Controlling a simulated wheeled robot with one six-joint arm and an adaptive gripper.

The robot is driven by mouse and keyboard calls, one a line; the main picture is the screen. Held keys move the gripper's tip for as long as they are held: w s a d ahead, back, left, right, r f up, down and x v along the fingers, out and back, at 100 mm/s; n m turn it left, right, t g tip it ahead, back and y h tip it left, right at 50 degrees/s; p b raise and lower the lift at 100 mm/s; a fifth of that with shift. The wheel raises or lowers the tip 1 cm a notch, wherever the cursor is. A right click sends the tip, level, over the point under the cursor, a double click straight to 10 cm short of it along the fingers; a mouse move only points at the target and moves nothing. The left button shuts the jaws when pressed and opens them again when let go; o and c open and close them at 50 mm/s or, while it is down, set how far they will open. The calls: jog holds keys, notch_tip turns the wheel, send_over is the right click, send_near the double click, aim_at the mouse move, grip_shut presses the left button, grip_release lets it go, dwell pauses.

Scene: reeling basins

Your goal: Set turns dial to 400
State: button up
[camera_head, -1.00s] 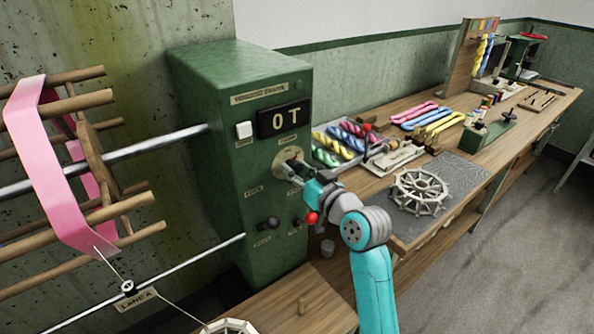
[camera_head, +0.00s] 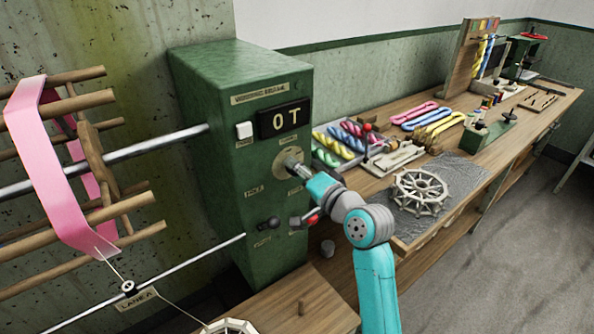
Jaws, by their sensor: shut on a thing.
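The turns dial (camera_head: 282,157) is a round pale plate on the front of the green machine box (camera_head: 232,150). My gripper (camera_head: 294,166) is at the dial's centre, shut on its knob, and hides the knob and part of the plate. The dark display (camera_head: 285,120) above the dial reads "0T". The dial's markings are too small to read.
A white button (camera_head: 244,130) sits left of the display. A black knob (camera_head: 269,223) and a red-tipped lever (camera_head: 314,219) are below the dial, close to my arm. The bench to the right holds colored skeins (camera_head: 433,125) and a spoked wheel (camera_head: 420,192).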

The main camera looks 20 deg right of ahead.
jog(key=shift+m, duration=1)
jog(key=o, duration=1.1)
jog(key=shift+o, duration=0.2)
jog(key=v, duration=1.2)
